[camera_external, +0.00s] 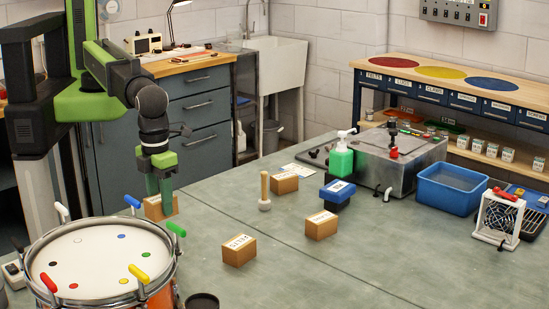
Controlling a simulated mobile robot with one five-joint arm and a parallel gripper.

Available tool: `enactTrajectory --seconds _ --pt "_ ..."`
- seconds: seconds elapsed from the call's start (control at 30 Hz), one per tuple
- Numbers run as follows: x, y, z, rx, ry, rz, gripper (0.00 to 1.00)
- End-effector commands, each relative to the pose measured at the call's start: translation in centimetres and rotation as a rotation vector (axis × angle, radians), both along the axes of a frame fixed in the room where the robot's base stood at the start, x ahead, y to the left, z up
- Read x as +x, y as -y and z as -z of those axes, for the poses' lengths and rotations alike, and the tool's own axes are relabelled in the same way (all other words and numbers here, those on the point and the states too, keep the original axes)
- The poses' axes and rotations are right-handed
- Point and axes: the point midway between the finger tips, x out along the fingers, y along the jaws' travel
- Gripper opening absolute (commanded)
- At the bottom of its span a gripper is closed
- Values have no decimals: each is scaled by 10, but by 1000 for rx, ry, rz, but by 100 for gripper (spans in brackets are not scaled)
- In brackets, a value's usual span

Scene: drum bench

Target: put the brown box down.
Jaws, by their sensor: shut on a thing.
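My gripper (163,190) points down behind the drum at the left of the bench. It is shut on a brown box (155,209). The box is upright, at or just above the grey bench top (215,205); I cannot tell whether it touches.
Other brown boxes stand to the right: one (285,184) at the back, one (321,225) in the middle, one (239,250) nearer. A wooden mallet (265,190) stands upright among them.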

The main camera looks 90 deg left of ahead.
Motion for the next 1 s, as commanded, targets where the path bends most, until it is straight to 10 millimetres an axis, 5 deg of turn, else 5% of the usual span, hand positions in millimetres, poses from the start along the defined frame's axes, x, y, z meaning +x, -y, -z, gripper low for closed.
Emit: enactTrajectory --seconds 0.1,0.3,0.47,0.73,1.0 --pt "32 -1 27 0 0 -3 0" --pt "58 -4 38 0 0 0 0" --pt "60 -5 38 0 0 1 0" --pt "60 -5 79 0 0 1 0" --pt "60 -5 76 0 0 1 0"
